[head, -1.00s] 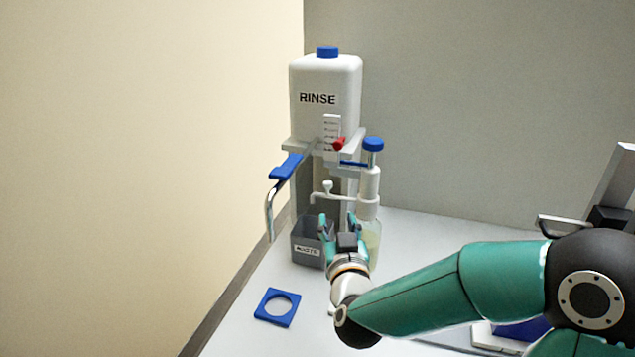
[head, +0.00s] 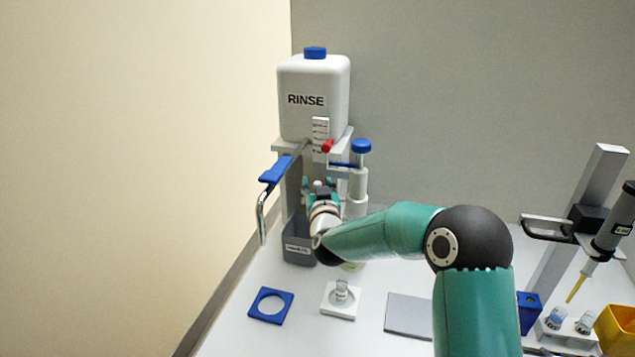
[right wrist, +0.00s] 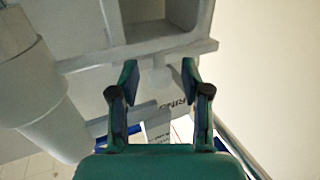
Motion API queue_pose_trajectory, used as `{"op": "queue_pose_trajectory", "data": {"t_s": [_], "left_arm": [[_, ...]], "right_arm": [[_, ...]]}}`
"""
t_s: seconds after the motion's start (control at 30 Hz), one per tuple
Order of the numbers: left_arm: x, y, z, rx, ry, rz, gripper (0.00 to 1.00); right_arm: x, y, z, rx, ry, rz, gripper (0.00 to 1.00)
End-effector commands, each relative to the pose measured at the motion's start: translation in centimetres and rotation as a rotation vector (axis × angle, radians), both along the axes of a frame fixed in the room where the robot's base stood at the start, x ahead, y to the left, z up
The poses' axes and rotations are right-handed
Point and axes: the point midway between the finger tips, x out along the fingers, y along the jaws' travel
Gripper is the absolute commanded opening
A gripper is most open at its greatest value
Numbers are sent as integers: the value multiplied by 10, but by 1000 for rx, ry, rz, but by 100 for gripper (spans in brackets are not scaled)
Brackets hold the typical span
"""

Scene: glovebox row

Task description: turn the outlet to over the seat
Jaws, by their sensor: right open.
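The outlet is a bent metal tube (head: 262,218) with a blue grip (head: 275,170). It sticks out to the left from under the white RINSE tank (head: 314,98), and its end hangs over the left side of the bench. A blue square plate with a round hole (head: 268,319) lies on the bench in front; a white square seat (head: 340,315) with a small vial (head: 341,290) stands right of it. My right gripper (head: 320,187) is open below the tank, right of the outlet and apart from it. Its empty fingers show in the right wrist view (right wrist: 160,75). My left gripper is not visible.
A grey waste bin (head: 299,252) stands under the tank. A blue-capped dispenser (head: 360,165) stands right of my gripper. A grey pad (head: 408,314), a pipette stand (head: 570,225) and a yellow box (head: 617,328) are to the right. My right arm crosses the bench's middle.

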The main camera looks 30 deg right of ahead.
Motion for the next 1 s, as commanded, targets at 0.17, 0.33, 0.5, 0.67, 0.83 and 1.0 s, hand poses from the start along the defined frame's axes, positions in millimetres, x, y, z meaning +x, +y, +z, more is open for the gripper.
{"op": "queue_pose_trajectory", "data": {"t_s": [0.17, 0.33, 0.5, 0.67, 0.83, 1.0], "left_arm": [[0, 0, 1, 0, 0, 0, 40], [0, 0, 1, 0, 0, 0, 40], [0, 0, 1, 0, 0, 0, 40], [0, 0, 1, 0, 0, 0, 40], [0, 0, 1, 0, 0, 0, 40], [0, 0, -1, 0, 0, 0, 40]], "right_arm": [[3, -2, 0, 0, 0, 0, 47], [3, -1, 0, 0, 0, 1, 47], [3, -1, 0, 0, 0, 0, 19], [3, -1, 0, 0, 0, 1, 0], [3, -1, 0, 0, 0, 1, 0], [4, 0, 0, 0, -1, 6, 0]]}}
